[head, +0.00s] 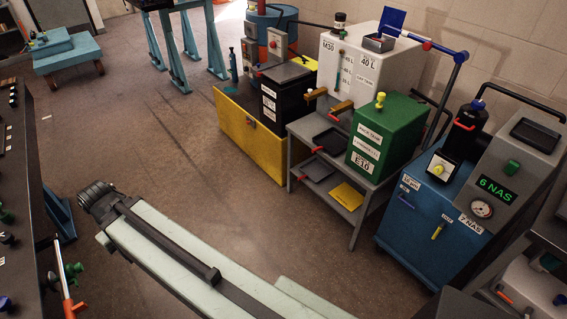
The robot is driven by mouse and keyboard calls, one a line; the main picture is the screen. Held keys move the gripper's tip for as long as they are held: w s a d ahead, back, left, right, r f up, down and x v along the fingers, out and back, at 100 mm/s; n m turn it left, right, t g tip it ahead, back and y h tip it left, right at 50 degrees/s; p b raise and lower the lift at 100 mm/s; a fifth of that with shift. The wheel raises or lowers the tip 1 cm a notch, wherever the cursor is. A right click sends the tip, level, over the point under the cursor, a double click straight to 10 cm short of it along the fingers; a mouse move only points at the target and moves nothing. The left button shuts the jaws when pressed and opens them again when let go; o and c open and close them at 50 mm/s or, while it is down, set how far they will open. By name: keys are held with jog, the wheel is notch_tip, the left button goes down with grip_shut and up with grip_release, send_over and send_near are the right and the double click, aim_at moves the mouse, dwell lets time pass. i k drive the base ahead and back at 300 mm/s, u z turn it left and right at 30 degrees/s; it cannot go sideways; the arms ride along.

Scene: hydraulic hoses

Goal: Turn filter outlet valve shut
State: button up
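A blue filter cart (415,243) stands at the right, with a black filter canister (464,130) on top. On its front are a yellow lever handle (437,232), pointing down and slightly left, and a blue handle (406,203). Small labels sit beside both, too small to read surely, so I cannot tell which is the outlet valve. My pale arm reaches from the bottom right to a dark ribbed end at the left, well away from the cart. No gripper fingers show.
A grey stand (345,195) with a green tank (387,137) stands left of the cart, beside a yellow bin (247,142). A dark panel (20,200) lines the left edge. Open floor (160,120) lies between.

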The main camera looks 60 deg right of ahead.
aim_at(442, 225)
jog(key=z, duration=1.2)
jog(key=i, duration=0.2)
jog(key=z, duration=2)
